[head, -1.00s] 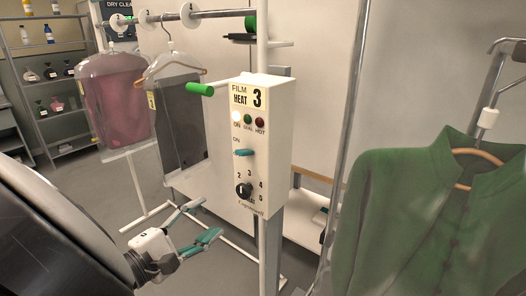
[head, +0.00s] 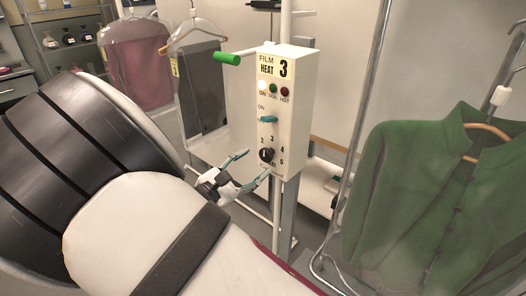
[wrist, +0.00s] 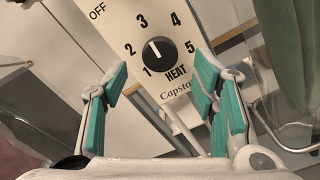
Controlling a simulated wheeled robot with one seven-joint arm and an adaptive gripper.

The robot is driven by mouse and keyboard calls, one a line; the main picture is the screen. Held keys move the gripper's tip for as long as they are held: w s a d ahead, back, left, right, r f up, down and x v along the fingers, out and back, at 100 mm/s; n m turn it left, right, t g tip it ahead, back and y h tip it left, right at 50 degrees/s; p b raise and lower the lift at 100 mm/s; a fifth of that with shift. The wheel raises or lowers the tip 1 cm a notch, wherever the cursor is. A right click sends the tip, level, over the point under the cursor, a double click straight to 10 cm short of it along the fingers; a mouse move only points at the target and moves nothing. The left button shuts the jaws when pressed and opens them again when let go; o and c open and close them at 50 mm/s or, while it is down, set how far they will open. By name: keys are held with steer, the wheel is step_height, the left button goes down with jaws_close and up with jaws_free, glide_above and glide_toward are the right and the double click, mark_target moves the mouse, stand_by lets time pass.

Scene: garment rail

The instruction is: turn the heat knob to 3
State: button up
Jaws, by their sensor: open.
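The heat knob (head: 267,155) is a small round black dial low on the front of a white control box (head: 285,110). In the wrist view the knob (wrist: 160,50) is ringed by the numbers 1 to 5, and its white mark points up-left, roughly between 2 and 3. The box carries a yellow label reading FILM HEAT 3. My gripper (head: 256,164) is just in front of the knob, slightly below it in the head view. Its teal-padded fingers are open and empty; in the wrist view my gripper (wrist: 161,77) shows the knob between and beyond the fingertips, apparently untouched.
A teal switch (head: 267,119) sits above the knob, below small indicator lights. A green handle (head: 227,59) juts out left of the box. A green jacket (head: 420,190) hangs at right beside a metal post. Bagged garments (head: 140,65) hang behind at left.

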mark_target(264, 157)
steer(key=shift+x, duration=2.4)
steer(key=shift+p, duration=0.3)
steer(key=c, duration=1.1)
